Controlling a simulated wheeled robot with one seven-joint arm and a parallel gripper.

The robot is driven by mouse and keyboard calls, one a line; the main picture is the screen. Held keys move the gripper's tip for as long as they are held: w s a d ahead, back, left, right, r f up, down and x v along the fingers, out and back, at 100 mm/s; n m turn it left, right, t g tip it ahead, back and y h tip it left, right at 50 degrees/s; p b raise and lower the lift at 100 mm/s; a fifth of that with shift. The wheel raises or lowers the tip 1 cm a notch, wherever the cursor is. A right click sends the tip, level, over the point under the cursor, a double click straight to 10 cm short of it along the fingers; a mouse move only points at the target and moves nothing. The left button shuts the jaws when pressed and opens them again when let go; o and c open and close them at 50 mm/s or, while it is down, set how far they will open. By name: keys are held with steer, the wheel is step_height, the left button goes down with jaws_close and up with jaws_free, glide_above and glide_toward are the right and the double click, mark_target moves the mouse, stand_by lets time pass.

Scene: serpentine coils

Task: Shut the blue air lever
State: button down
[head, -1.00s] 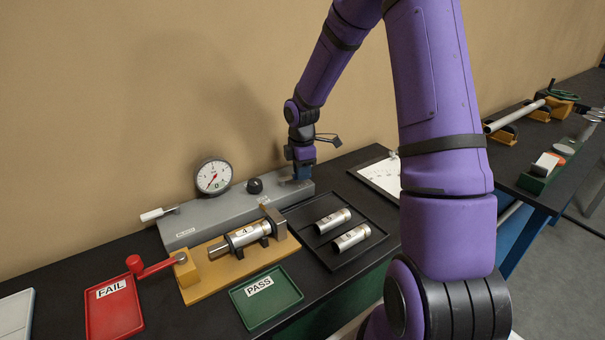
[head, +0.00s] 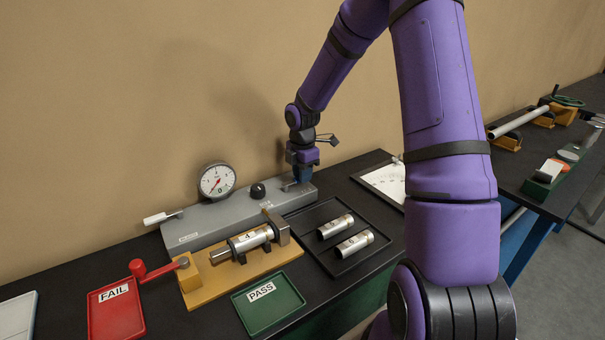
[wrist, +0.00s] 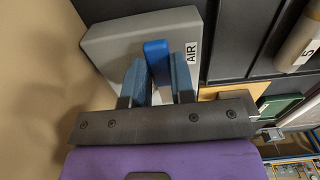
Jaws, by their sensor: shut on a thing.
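The blue air lever (wrist: 157,58) stands up from the end of a long grey housing (wrist: 110,42) beside a white AIR label (wrist: 192,52). In the wrist view it sits between the two blue fingers of my gripper (wrist: 160,76), which are shut on it. In the head view my gripper (head: 302,178) is at the right end of the grey housing (head: 225,212). The fingers mostly hide the lever there.
On the housing are a dial gauge (head: 216,181), a black knob (head: 258,191) and a white-handled lever (head: 160,217). In front are a yellow fixture (head: 205,288) holding a metal cylinder (head: 250,239), a black tray (head: 315,216) with two cylinders, a green PASS tray (head: 278,311) and a red FAIL tray (head: 118,323).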

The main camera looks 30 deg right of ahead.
steer(key=c, duration=1)
jaws_free()
steer(key=shift+o, duration=0.2)
steer(key=shift+r, duration=0.1)
step_height(320, 180, up, 11)
steer(key=shift+f, duration=0.2)
steer(key=shift+r, duration=0.1)
steer(key=s+a+r+m+t+h, duration=0.1)
steer(key=s+a+r+m, duration=0.35)
steer(key=s+r, duration=0.25)
steer(key=s+a+r+m+t+h, duration=0.1)
steer(key=s+a+r+m, duration=0.35)
steer(key=s+r, duration=0.25)
steer(key=s+a+r+m+t+y, duration=0.1)
steer(key=s+m, duration=0.3)
steer(key=s, duration=0.4)
steer(key=s+a+r+m+t+y, duration=0.1)
steer(key=s+a+r+m+t, duration=0.1)
steer(key=s+m, duration=0.3)
steer(key=s, duration=0.4)
steer(key=shift+s+a, duration=0.15)
steer(key=shift+a, duration=0.2)
